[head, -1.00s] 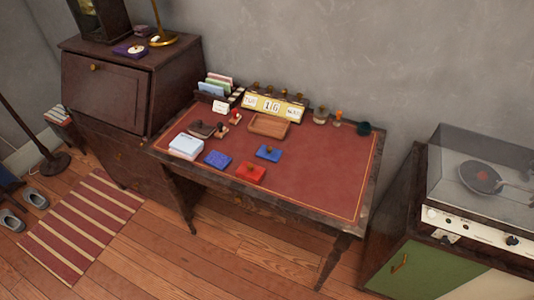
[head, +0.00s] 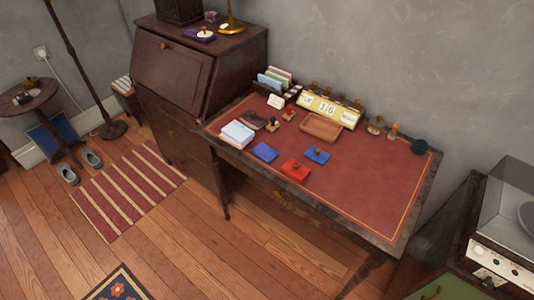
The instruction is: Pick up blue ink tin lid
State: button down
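A small blue lid with a knob on top (head: 317,155) lies on the red desk top, right of centre. A flat darker blue piece (head: 265,151) without a visible knob lies to its left, perhaps the open blue ink tin. I cannot tell for sure which of the two is tin and which is lid. A red tin with a knob (head: 295,170) sits just in front, between them. My gripper is not in view.
The desk (head: 375,190) has free room on its right. A wooden tray (head: 321,127), a calendar (head: 331,109) and a white paper stack (head: 237,134) stand near. A dark cabinet (head: 177,75) is at left, a record player (head: 510,225) at right.

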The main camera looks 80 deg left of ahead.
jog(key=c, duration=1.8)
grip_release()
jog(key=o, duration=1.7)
